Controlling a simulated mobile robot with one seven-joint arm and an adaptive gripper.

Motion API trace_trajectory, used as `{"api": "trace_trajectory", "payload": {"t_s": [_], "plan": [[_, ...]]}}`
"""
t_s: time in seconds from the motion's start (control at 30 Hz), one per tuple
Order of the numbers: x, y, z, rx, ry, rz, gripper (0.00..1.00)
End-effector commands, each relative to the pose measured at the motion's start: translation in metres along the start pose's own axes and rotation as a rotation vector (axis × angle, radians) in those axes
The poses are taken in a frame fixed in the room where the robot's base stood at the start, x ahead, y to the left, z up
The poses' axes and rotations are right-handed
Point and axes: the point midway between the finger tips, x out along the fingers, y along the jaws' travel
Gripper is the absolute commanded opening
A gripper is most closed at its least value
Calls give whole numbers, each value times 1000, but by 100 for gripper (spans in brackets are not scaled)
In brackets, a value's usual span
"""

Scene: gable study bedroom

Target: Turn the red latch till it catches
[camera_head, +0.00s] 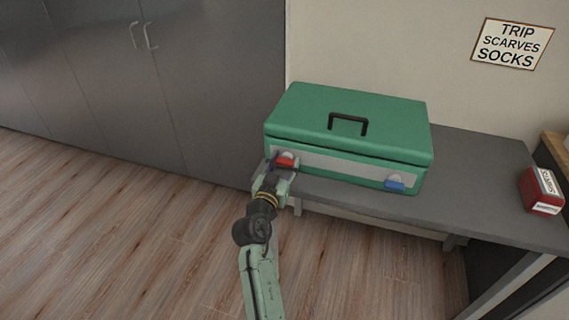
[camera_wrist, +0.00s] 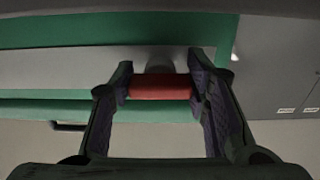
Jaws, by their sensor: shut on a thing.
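A green case (camera_head: 350,120) with a black handle lies closed on a grey bench. The red latch (camera_head: 286,161) is on the left of the case's pale front strip, and the blue latch (camera_head: 395,184) is on the right. My gripper (camera_head: 284,166) is at the red latch, at the front left of the case. In the wrist view my gripper (camera_wrist: 160,90) is shut on the red latch (camera_wrist: 160,87), with a finger at each end of its bar. The red latch lies level across the strip in the wrist view. The fingers partly hide its ends.
The grey bench (camera_head: 470,206) has free room right of the case. A red box (camera_head: 541,190) stands near its right end. Grey cupboards (camera_head: 130,80) stand at the left. A sign (camera_head: 512,43) reading "TRIP SCARVES SOCKS" hangs on the wall. The wood floor is clear.

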Motion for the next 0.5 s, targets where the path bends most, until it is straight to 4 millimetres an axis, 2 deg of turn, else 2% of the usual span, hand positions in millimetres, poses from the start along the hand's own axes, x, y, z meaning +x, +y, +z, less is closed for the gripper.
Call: {"api": "trace_trajectory", "payload": {"t_s": [0.2,0.5], "plan": [[0,0,0,0,0,0,15],[0,-1,3,51,2,-1,15]]}}
